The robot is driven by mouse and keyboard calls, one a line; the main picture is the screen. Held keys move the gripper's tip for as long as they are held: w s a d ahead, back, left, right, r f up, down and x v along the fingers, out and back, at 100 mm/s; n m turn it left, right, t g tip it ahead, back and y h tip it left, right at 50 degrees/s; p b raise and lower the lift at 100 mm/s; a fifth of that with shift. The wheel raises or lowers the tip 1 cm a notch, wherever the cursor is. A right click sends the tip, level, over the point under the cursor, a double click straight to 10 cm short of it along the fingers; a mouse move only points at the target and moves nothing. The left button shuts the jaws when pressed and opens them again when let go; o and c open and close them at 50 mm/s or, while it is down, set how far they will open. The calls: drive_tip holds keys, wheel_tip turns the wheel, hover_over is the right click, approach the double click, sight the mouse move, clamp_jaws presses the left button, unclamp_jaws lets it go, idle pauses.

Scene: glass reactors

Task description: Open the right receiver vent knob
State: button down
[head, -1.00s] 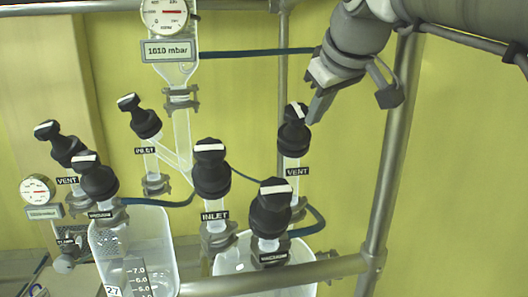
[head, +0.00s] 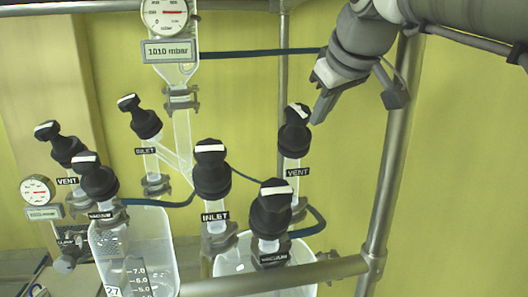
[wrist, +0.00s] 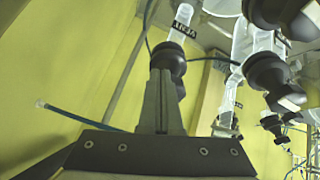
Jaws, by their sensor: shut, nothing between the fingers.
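The right receiver vent knob (head: 295,138) is black with a white bar on top, above a label reading VENT (head: 298,172). Its white bar looks tilted in the head view. My gripper (head: 321,108) is at the upper right of this knob, its fingers pointing down and left towards the knob's top. In the wrist view the fingers (wrist: 162,78) are together and empty, with the knob (wrist: 169,60) just beyond their tips and partly hidden by them. I cannot tell whether the fingertips touch the knob.
A black INLET knob (head: 212,175) and a vacuum knob (head: 270,210) stand left and in front. A left vent knob (head: 62,146) is further off. A metal post (head: 388,170) rises right of the vent knob, joined to a horizontal rail (head: 280,277). The yellow wall is behind.

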drive_tip(key=p+v, duration=0.3)
drive_tip(key=v, duration=0.3)
drive_tip(key=shift+w+a+r, duration=0.2)
drive_tip(key=shift+w+r, duration=0.15)
drive_tip(key=shift+w, duration=0.05)
drive_tip(key=shift+a+p, duration=0.15)
drive_tip(key=shift+p, duration=0.25)
